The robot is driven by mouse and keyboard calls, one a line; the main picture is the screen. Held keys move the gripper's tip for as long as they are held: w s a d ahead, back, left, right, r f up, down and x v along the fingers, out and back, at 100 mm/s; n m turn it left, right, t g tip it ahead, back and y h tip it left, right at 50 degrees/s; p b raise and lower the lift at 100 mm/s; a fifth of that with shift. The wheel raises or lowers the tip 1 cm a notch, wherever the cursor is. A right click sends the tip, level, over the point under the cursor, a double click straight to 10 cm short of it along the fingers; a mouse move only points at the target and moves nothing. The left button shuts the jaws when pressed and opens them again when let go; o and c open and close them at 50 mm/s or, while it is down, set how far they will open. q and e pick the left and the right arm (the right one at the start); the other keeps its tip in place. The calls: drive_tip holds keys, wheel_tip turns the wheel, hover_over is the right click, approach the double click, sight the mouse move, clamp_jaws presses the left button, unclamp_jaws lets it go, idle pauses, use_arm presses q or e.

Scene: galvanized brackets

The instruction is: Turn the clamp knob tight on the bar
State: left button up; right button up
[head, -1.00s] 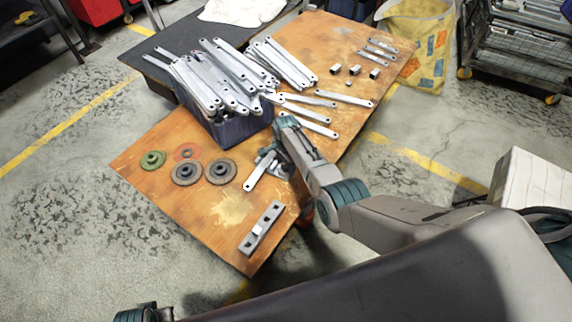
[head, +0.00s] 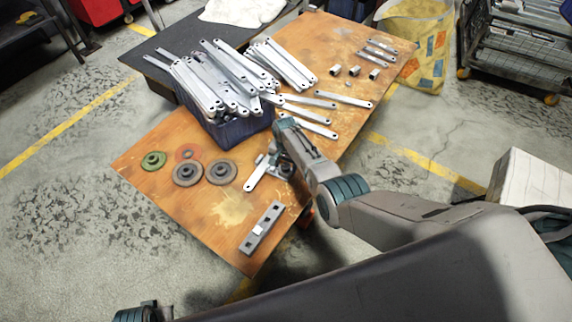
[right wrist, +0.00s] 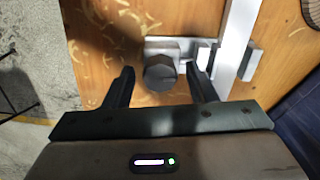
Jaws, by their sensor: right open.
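The dark round clamp knob (right wrist: 160,73) shows in the right wrist view, on a silver clamp body (right wrist: 172,44) lying on the wooden table. The flat silver bar (right wrist: 236,42) passes through the clamp to the right of the knob; in the head view the bar (head: 256,174) sticks out towards the lower left. My right gripper (right wrist: 160,70) is open, with one finger on each side of the knob and visible gaps between. In the head view my right arm partly hides the clamp.
A dark blue bin (head: 238,127) heaped with metal brackets stands behind the clamp. Several grinding discs (head: 188,172) lie to its left, and a slotted metal block (head: 262,228) lies nearer the front. Loose brackets (head: 343,99) lie farther back. The table's left front is mostly clear.

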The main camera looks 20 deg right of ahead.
drive_tip(key=n, duration=0.6)
drive_tip(key=shift+p, duration=0.4)
drive_tip(key=n, duration=0.6)
drive_tip(key=c, duration=0.9)
